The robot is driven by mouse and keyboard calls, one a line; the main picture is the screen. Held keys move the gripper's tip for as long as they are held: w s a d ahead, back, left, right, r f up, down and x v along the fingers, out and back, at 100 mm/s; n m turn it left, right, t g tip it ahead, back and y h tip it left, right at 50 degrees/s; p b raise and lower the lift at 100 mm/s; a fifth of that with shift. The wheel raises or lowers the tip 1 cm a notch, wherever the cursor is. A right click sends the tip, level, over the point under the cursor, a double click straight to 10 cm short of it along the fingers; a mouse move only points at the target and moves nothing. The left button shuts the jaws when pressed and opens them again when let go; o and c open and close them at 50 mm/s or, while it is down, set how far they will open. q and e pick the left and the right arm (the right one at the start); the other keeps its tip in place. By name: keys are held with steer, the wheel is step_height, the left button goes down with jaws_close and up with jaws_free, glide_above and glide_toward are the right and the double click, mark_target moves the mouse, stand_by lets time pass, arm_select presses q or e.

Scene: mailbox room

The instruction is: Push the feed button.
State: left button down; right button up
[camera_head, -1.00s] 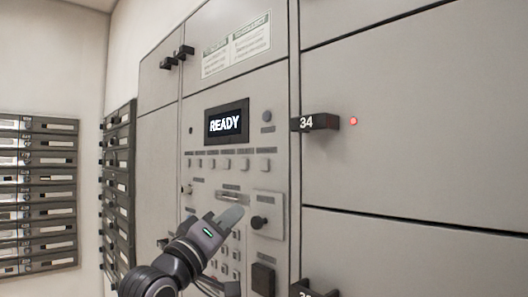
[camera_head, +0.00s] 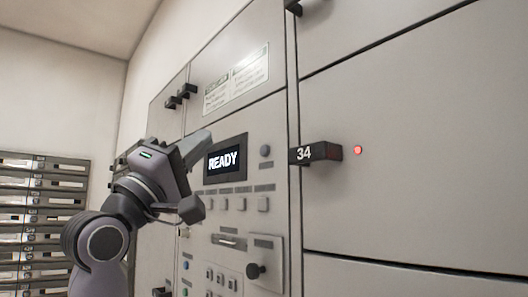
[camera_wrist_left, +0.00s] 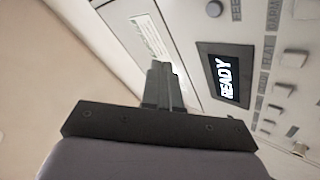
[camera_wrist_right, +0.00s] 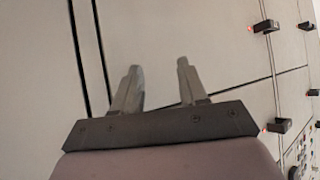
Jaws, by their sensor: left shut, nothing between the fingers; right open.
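A row of small square buttons (camera_head: 240,204) sits under the lit READY screen (camera_head: 225,158) on the grey panel. In the left wrist view the buttons (camera_wrist_left: 283,88) run along the right side, with small labels beside them. My left gripper (camera_head: 202,143) is shut and empty, just left of the screen and above the button row, hiding the row's left part. Its closed fingers also show in the left wrist view (camera_wrist_left: 163,72). My right gripper (camera_wrist_right: 158,80) is open and empty before plain grey doors, outside the head view.
Handle 34 (camera_head: 315,153) juts out right of the panel, beside a red light (camera_head: 357,150). A round knob (camera_head: 256,271) sticks out lower on the panel. A dark slotted rack (camera_head: 40,215) stands at the left wall.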

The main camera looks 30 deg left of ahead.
mark_target(265, 151)
arm_select(q)
steer(key=w+d+p, duration=0.1)
steer(key=w+d, duration=0.2)
steer(key=w, duration=0.5)
steer(key=shift+d+p, duration=0.2)
steer(key=shift+p, duration=0.1)
steer(key=shift+w, duration=0.1)
stand_by(0.6)
steer(key=shift+w, duration=0.15)
stand_by(1.1)
steer(key=shift+w+d, duration=0.15)
steer(key=shift+w, duration=0.1)
